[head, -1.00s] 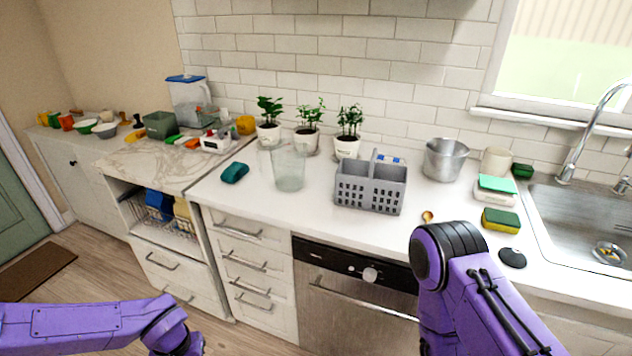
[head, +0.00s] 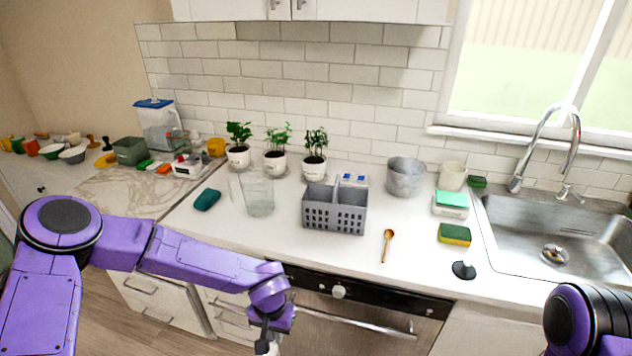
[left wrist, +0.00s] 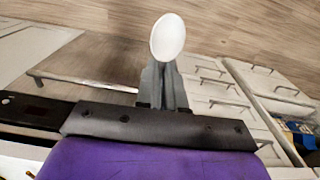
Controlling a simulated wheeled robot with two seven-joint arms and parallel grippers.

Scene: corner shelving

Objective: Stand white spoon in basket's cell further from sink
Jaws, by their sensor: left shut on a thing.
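The white spoon (left wrist: 168,37) shows in the left wrist view as a white oval bowl beyond the fingertips. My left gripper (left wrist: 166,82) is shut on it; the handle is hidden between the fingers. In the head view my left gripper (head: 265,343) is low at the bottom edge, in front of the dishwasher and below the counter top. The grey basket (head: 333,222) stands upright on the counter, above and to the right of that gripper. A divider parts its cells; the left one is further from the sink (head: 502,238). My right gripper is out of view.
A wooden spoon (head: 387,247) lies right of the basket. A glass pitcher (head: 258,195) stands to its left, potted plants (head: 314,165) behind. A metal pot (head: 405,178), sponge (head: 454,235) and black stopper (head: 464,270) are further right. The counter in front of the basket is clear.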

